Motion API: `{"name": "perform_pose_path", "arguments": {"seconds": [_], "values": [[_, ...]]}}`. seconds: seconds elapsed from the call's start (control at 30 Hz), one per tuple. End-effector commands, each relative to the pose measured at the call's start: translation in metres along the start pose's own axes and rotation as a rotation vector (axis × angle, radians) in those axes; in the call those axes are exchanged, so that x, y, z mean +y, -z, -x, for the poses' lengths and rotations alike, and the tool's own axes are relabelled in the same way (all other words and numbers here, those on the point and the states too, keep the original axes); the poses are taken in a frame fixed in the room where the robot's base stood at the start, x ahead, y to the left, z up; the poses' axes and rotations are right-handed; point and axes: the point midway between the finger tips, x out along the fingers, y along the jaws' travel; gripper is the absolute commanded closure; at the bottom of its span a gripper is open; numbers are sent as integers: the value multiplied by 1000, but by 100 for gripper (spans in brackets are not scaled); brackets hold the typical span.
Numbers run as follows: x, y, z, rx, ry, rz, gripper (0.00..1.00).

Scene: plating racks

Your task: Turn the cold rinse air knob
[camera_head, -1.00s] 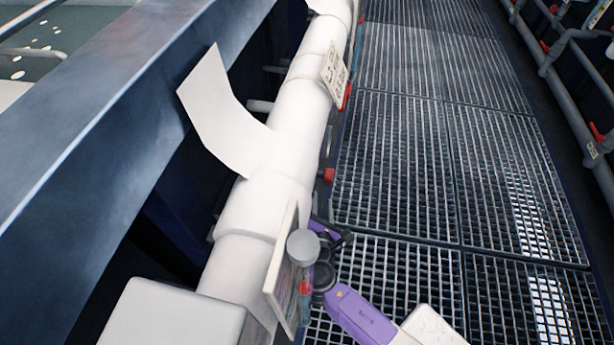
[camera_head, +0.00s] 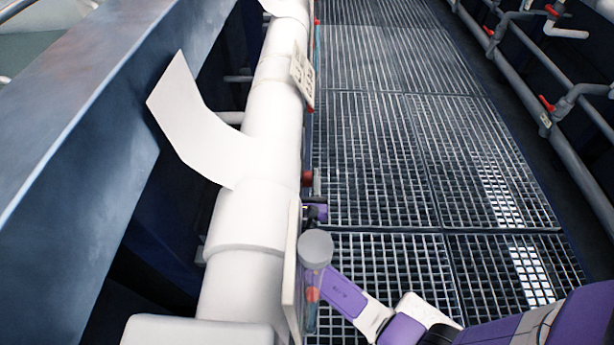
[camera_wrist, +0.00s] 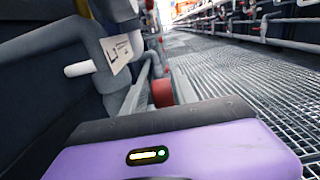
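A red knob (camera_head: 307,178) sits on the grey pipework beside the thick white pipe in the head view. A red knob (camera_wrist: 162,92) also shows in the wrist view, just beyond the purple housing of my gripper. No label naming the cold rinse air knob is readable. My gripper (camera_head: 317,207) is at the pipe's right side, a little nearer than the red knob, and partly hidden behind a panel and a grey-capped clear tube.
The thick white pipe (camera_head: 272,130) runs along the walkway's left side. The grey-capped tube (camera_head: 315,252) and upright panel (camera_head: 291,275) stand close to my arm.

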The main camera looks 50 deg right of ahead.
Motion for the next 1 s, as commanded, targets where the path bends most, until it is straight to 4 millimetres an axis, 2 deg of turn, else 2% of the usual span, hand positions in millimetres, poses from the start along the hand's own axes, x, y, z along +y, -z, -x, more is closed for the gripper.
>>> {"name": "perform_pose_path", "arguments": {"seconds": [0.13,0.37,0.53,0.57,1.0], "values": [[-1,1,-7,1,0,1,65],[0,0,-8,1,0,0,65],[0,0,-7,1,0,0,97],[0,0,-7,1,0,0,100],[0,7,-6,-81,0,1,100]]}}
